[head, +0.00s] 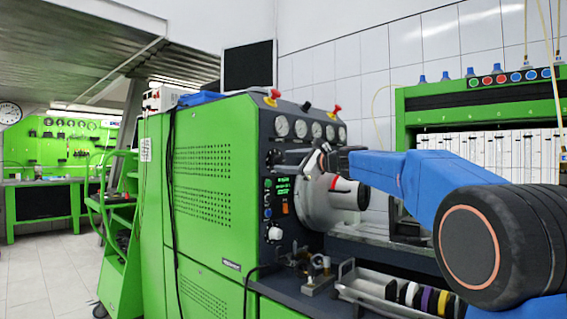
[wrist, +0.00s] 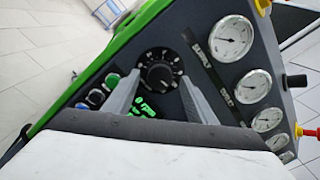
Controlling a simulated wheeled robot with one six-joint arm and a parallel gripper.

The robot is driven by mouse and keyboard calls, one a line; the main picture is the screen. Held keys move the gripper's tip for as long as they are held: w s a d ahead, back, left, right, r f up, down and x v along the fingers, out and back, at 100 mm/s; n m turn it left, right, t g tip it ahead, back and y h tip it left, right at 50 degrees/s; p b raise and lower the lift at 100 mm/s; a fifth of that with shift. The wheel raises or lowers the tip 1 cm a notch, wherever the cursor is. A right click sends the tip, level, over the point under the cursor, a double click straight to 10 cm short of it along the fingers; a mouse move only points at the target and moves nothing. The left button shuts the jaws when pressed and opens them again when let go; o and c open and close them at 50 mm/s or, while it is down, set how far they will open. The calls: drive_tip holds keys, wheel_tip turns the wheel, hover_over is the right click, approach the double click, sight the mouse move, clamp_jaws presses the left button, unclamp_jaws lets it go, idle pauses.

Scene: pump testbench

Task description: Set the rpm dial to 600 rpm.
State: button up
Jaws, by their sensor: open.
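In the wrist view a round black dial (wrist: 158,72) with a white scale around it sits on the dark panel. It appears between the two grey fingers of my gripper (wrist: 162,80), which are spread apart and empty. I cannot tell how far the fingertips are from the dial, and its pointer is too small to read. In the head view the dial looks to be the black knob (head: 272,157) on the panel's upper left. My gripper (head: 318,160) is just to its right.
Several gauges (wrist: 232,37) lie right of the dial in the wrist view. Small buttons (wrist: 96,97) are at its lower left. In the head view a white knob (head: 274,232) is lower on the panel. A large grey round housing (head: 318,198) stands close under my arm.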

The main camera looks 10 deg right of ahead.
drive_tip(key=shift+x, duration=1.05)
drive_tip(key=c, duration=1)
drive_tip(key=shift+c, duration=0.2)
